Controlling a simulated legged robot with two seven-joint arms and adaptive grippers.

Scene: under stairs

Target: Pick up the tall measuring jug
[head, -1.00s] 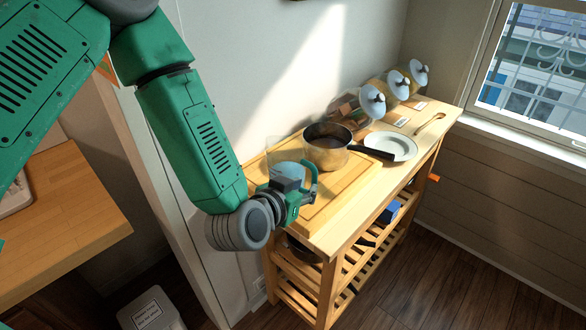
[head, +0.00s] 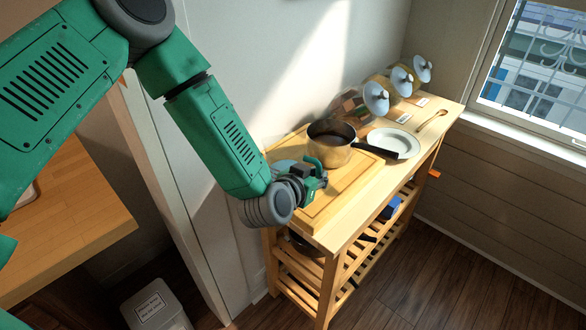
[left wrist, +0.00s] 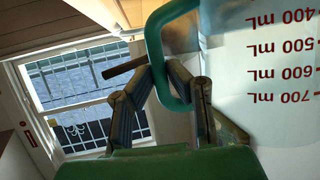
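The tall measuring jug is clear with a teal handle (head: 313,162). In the head view, its bluish clear part (head: 283,167) shows behind my left wrist, over the wooden board; much of it is hidden. In the left wrist view, the clear wall with upside-down red mL marks (left wrist: 285,75) fills the right, and the teal handle (left wrist: 155,50) loops down between my fingers. My left gripper (head: 318,180) is at the handle; its fingertips (left wrist: 160,70) come together around it and look shut on it. I cannot tell whether the jug touches the board. My right gripper is not in view.
A brass pot (head: 330,152) with a dark handle stands close behind the jug on the cutting board (head: 345,192). A white plate (head: 393,143), a wooden spoon (head: 432,121) and several grey-white round pieces are farther along the trolley. A wall borders the trolley's far side.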

